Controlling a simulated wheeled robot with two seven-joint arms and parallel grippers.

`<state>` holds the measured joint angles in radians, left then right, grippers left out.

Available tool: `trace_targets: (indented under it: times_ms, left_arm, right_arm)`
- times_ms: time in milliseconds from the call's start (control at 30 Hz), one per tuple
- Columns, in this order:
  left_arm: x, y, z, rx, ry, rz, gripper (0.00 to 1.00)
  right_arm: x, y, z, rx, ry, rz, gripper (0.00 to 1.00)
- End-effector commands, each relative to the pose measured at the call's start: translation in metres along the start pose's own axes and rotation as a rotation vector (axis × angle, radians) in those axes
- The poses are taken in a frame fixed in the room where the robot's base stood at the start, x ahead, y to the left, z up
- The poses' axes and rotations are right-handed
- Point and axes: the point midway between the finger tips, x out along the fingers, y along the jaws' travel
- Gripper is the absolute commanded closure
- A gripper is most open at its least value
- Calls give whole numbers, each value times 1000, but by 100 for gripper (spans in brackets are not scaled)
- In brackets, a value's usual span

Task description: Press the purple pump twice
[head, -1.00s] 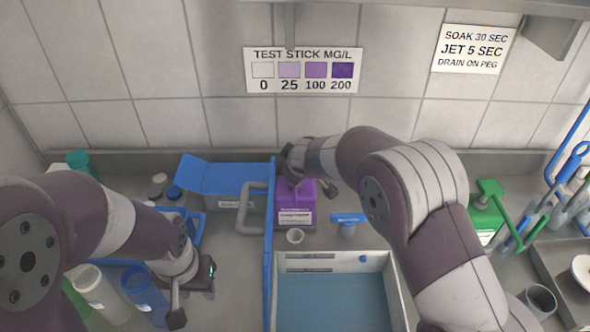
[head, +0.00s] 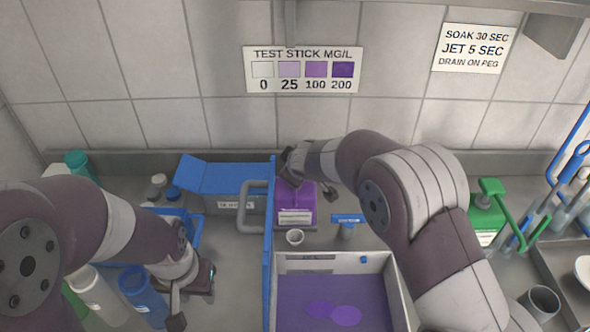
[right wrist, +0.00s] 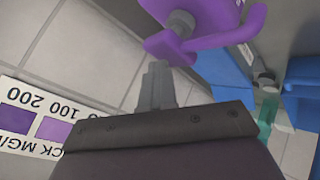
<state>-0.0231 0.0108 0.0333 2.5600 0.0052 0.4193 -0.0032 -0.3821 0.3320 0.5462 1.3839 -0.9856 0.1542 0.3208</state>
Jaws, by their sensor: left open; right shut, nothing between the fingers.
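The purple pump bottle (head: 295,209) stands at the back of the counter, right of the blue divider. My right gripper (head: 291,172) is at its top and partly hides the pump head. In the right wrist view, the shut, empty fingers (right wrist: 158,76) point at the purple pump head (right wrist: 172,47) and appear to meet it; I cannot tell how firmly. The pump's spout (right wrist: 250,24) and grey stem (right wrist: 181,23) also show there. My left gripper (head: 194,298) is open and empty over the counter at the lower left.
A blue divider (head: 268,250) borders the basin's left. A green bottle (head: 484,222) stands right; several bottles stand left.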

Motion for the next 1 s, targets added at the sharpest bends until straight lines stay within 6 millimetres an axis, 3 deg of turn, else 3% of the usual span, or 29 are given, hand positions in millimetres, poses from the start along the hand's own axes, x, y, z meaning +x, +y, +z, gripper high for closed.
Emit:
trace_targets:
  times_ms: [400, 1000]
  left_arm:
    - [1, 0, 0, 0, 0, 0, 60]
    - [-23, 0, -3, 0, 0, 0, 60]
  right_arm:
    - [2, -2, 3, -1, -7, -4, 100]
    - [-17, 12, -11, 0, -4, -2, 100]
